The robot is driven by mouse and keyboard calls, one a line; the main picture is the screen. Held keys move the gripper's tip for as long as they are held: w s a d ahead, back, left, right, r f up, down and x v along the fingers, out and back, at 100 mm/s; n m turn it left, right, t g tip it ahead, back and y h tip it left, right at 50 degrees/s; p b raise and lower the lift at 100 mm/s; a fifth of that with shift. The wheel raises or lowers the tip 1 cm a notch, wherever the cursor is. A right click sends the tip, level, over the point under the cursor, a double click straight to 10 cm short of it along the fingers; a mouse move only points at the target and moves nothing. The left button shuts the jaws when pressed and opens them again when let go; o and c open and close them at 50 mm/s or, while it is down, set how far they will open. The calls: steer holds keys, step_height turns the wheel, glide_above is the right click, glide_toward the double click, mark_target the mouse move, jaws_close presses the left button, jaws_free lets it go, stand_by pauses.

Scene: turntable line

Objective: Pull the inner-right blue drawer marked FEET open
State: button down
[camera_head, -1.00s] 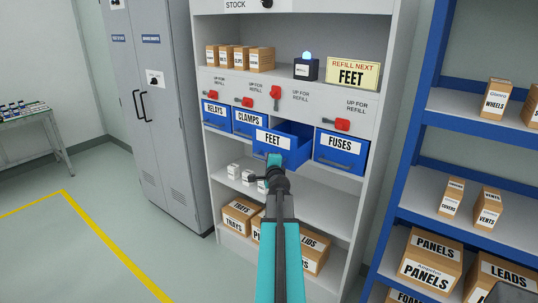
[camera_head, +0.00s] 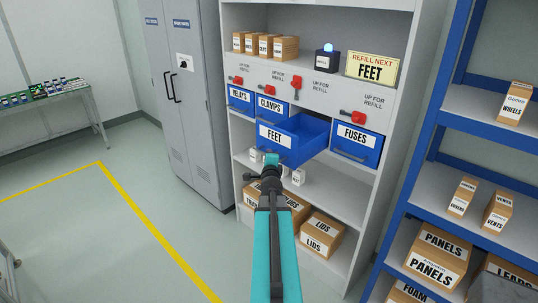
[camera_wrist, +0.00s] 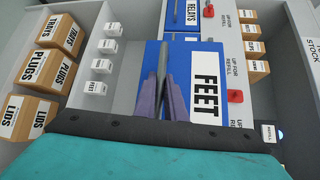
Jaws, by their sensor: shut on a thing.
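The blue FEET drawer (camera_head: 276,140) sticks well out from the shelf unit in the head view, its inside showing from above. In the wrist view its blue front with the white FEET label (camera_wrist: 206,82) is close ahead, turned sideways. My gripper (camera_head: 271,160) is at the drawer's front, below the label. In the wrist view my gripper (camera_wrist: 163,98) is shut on the drawer's handle (camera_wrist: 162,60), a dark bar between the fingers. The red lever (camera_head: 296,87) above the FEET drawer stands upright.
The RELAYS (camera_head: 240,97), CLAMPS (camera_head: 268,107) and FUSES (camera_head: 357,142) drawers are flush, their red levers lying sideways. Small white boxes and cartons stand on shelves below. A blue rack (camera_head: 433,115) stands at the right. Open floor lies at the left.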

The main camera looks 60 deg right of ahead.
stand_by(0.3)
steer(key=c, duration=1.8)
jaws_free()
steer(key=shift+w+a, duration=0.1)
steer(key=shift+c, duration=0.2)
steer(key=shift+a, duration=0.15)
